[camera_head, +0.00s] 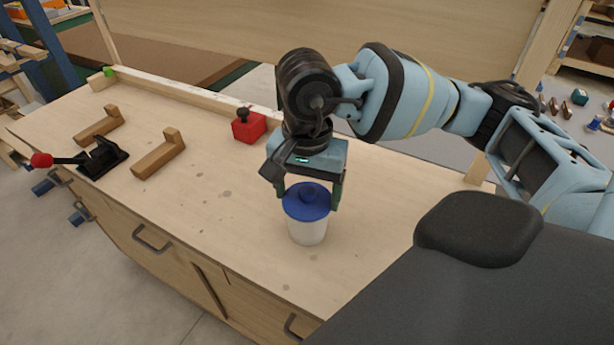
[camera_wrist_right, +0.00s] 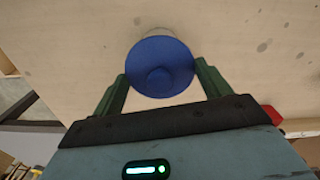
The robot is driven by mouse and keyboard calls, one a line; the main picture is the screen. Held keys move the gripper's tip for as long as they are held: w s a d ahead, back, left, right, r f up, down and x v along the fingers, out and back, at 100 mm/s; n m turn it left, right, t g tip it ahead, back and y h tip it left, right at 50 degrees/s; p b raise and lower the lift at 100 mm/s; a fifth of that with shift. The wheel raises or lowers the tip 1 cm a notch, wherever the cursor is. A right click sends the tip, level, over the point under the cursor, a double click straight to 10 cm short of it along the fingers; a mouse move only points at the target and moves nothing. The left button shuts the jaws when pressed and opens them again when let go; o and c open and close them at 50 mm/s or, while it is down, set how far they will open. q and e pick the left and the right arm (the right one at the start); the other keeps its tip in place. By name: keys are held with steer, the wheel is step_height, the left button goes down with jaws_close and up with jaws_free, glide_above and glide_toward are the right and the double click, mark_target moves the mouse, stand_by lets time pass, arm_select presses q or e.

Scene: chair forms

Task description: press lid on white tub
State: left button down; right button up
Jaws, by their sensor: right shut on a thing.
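The white tub (camera_head: 307,233) stands upright on the wooden workbench near its front edge. The blue lid (camera_head: 306,207), round with a raised knob, is directly over the tub's top; I cannot tell whether it is seated or slightly above. My right gripper (camera_head: 309,198) is shut on the lid from above, with a green finger on each side. In the right wrist view the lid (camera_wrist_right: 160,70) sits between the fingertips and hides most of the tub (camera_wrist_right: 157,33). My left gripper is not in view.
A red block with a dark knob (camera_head: 248,126) stands behind and left of the gripper. Two wooden L-shaped pieces (camera_head: 158,155) and a black clamp with a red handle (camera_head: 102,157) lie farther left. The bench (camera_head: 215,220) is clear between them and the tub.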

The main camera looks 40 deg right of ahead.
stand_by(0.3)
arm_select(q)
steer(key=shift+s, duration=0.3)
arm_select(e)
steer(key=o, duration=1)
steer(key=shift+r+p, duration=0.8)
steer(key=shift+r, duration=0.9)
steer(key=shift+r+p, duration=0.8)
steer(key=shift+r, duration=1)
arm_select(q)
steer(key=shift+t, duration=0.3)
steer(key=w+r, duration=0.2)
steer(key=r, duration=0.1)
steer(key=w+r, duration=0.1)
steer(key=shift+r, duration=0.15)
